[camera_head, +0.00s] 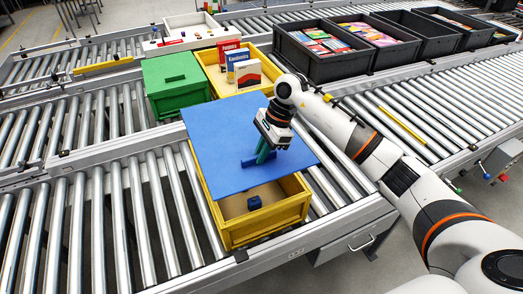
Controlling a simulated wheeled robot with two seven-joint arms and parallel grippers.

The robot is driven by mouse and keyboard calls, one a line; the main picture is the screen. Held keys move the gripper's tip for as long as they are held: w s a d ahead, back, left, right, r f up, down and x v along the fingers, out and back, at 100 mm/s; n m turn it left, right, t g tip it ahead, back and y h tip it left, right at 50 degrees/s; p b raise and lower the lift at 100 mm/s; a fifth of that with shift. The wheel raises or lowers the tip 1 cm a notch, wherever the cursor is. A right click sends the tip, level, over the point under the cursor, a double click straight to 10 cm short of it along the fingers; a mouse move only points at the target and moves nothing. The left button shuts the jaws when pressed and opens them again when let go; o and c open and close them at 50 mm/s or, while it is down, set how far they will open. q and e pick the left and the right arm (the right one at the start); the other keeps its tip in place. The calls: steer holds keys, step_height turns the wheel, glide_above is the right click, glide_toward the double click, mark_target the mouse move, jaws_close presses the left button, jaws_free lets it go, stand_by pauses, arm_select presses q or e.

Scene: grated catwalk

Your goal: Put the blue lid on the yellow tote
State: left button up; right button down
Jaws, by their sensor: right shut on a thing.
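The blue lid (215,140) is a flat square panel with a raised handle on top. My right gripper (264,153) is shut on that handle from above. The near yellow tote (265,228) stands on the rollers under the lid. The lid covers the tote's far part and overhangs it at the sides; its near part is open. The lid seems to be above the rim, but the exact gap cannot be told. A small dark blue cube (254,203) lies inside the tote. My left gripper is not in view.
Black crates (345,66) line the back right conveyor. A white tray (190,20) is at the back. The rollers at left are clear.

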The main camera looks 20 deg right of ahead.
mark_target(262, 166)
steer(key=shift+f, duration=0.6)
steer(key=shift+w+d+f+b, duration=0.15)
steer(key=shift+f+b, duration=0.25)
steer(key=shift+f, duration=0.3)
steer(key=shift+f+b, duration=0.4)
steer(key=shift+f, duration=1.05)
